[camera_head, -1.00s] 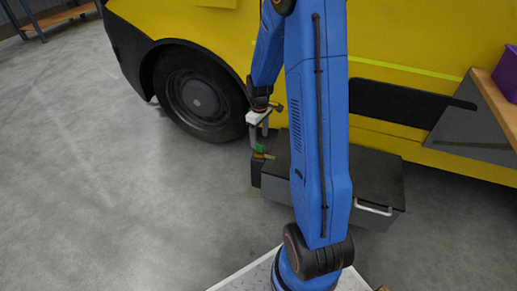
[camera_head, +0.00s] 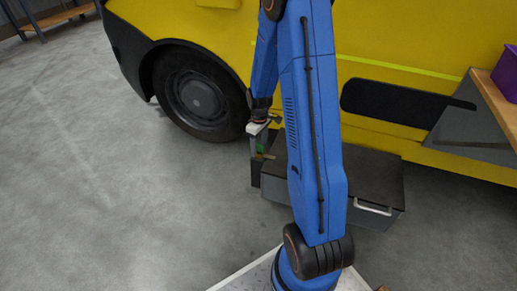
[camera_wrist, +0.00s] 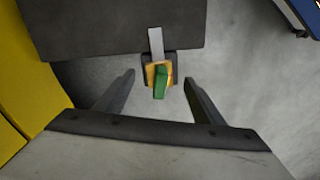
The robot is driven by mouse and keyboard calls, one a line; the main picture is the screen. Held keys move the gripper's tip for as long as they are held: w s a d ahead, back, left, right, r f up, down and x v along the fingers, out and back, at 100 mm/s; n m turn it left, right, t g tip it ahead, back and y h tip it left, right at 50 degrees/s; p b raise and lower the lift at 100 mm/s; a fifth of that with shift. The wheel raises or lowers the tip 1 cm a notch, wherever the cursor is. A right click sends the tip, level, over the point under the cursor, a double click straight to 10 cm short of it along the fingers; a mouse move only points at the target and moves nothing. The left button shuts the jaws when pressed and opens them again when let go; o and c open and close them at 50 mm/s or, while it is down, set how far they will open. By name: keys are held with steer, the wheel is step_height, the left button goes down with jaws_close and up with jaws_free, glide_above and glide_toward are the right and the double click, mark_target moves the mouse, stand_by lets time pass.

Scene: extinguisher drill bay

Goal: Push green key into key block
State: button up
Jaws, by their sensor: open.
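The green key (camera_wrist: 161,84) stands in the middle of the wrist view, on or in an orange-brass key block (camera_wrist: 150,76). How deep the key sits is hidden. A grey strip runs from the block to the dark box. My gripper (camera_wrist: 159,78) is open, with one finger on each side of the key and clear gaps on both sides. In the head view the green key (camera_head: 261,147) shows small at my gripper (camera_head: 260,143), above the brass block (camera_head: 266,156) on a dark post.
A dark box (camera_head: 375,178) with a light handle stands beside the post. Behind it is the yellow vehicle (camera_head: 400,60) with a black wheel (camera_head: 200,100). A purple bin (camera_head: 506,75) sits on a shelf at right. Grey floor (camera_head: 110,190) is clear at left.

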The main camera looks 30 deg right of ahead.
mark_target(259, 144)
steer(key=shift+c, duration=0.2)
jaws_close()
steer(key=shift+r, duration=0.15)
steer(key=shift+r, duration=1.4)
steer(key=shift+r, duration=0.1)
steer(key=shift+r, duration=1.9)
